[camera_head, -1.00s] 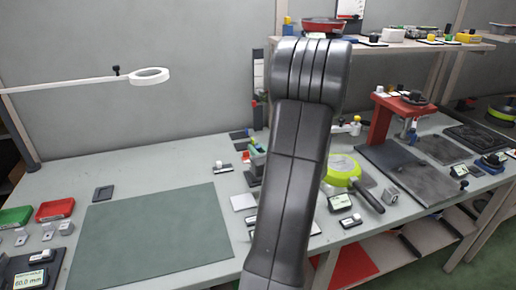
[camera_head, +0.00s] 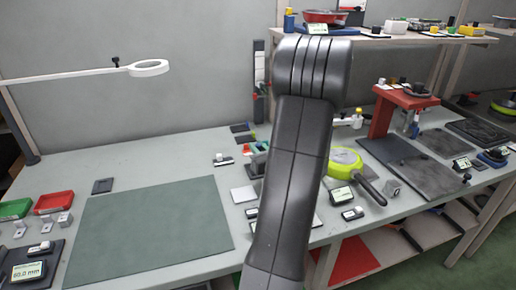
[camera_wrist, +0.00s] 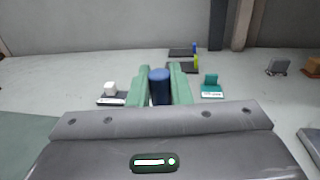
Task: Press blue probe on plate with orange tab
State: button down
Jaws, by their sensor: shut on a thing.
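My gripper (camera_wrist: 160,92) has green fingers in the wrist view. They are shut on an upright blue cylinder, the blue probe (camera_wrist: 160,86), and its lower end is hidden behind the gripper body. Beyond the fingers lie small dark plates, one with a yellow-green tab (camera_wrist: 195,63) and one with a blue tab (camera_wrist: 194,47). A teal-tabbed piece (camera_wrist: 211,82) is to the right and a white-knobbed piece (camera_wrist: 110,91) to the left. I cannot make out an orange tab for certain. In the head view my arm hides most of the gripper area.
A green mat (camera_head: 150,234) covers the left of the bench. A lime-rimmed pan (camera_head: 345,160) lies right of my arm. A red stand (camera_head: 383,115) and dark plates are farther right. A ring lamp (camera_head: 149,68) hangs at the left. A shelf (camera_head: 400,40) holds several items.

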jog(key=shift+f+b, duration=0.7)
jog(key=shift+b, duration=0.05)
dwell(1.7)
jog(key=shift+r, duration=0.15)
jog(key=shift+r+p, duration=2.4)
jog(key=shift+r, duration=1.15)
jog(key=shift+a+f, duration=0.1)
